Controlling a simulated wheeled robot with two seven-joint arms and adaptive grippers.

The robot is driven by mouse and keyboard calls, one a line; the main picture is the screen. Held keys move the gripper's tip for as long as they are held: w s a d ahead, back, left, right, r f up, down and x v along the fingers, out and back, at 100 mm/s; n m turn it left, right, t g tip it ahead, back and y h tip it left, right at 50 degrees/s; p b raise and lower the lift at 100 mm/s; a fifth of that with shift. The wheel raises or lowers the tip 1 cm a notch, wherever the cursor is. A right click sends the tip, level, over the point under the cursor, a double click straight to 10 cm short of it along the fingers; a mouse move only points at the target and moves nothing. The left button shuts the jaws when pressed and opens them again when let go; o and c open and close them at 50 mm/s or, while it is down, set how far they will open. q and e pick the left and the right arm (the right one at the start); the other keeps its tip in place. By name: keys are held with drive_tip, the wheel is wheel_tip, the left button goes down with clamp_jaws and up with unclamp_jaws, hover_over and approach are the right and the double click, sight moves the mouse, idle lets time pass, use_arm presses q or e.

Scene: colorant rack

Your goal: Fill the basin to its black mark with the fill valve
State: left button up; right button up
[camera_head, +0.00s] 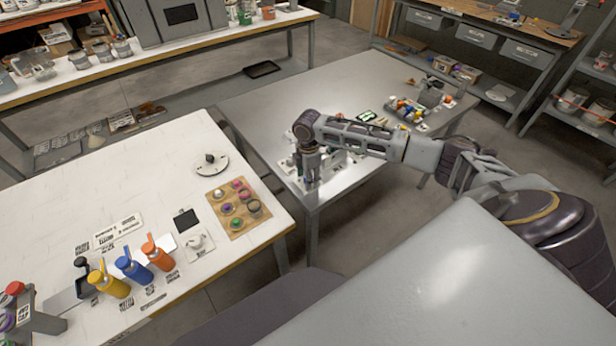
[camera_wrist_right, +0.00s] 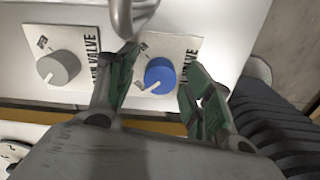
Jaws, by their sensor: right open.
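In the right wrist view a blue round knob (camera_wrist_right: 160,74) sits on a white plate with partly hidden lettering that ends in "L VALVE". My right gripper (camera_wrist_right: 160,62) is open, with one green-padded finger on each side of the blue knob and gaps visible between them. A grey knob (camera_wrist_right: 58,68) on another plate marked "VALVE" is to the left. In the head view my right gripper (camera_head: 308,176) points down at the near edge of the grey table and hides part of what stands there. I cannot make out the basin or its black mark. My left gripper is not in view.
A curved metal piece (camera_wrist_right: 132,14) is close above the fingers in the wrist view. The grey table (camera_head: 290,95) has small items (camera_head: 405,108) at its far right. The white table (camera_head: 130,185) at left holds bottles, a cup board (camera_head: 224,228) and a round dish (camera_head: 211,168).

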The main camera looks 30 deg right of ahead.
drive_tip(key=c, duration=1)
drive_tip(key=shift+m+p, duration=0.3)
drive_tip(key=shift+p, duration=0.45)
drive_tip(key=shift+m+p, duration=0.4)
drive_tip(key=shift+p, duration=0.45)
drive_tip(key=shift+r+m+p, duration=0.1)
drive_tip(key=shift+m+p, duration=0.7)
drive_tip(key=shift+p, duration=0.5)
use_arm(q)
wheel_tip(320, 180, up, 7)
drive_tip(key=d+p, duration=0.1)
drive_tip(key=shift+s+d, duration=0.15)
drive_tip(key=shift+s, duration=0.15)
use_arm(e)
drive_tip(key=shift+m, duration=0.5)
drive_tip(key=o, duration=1)
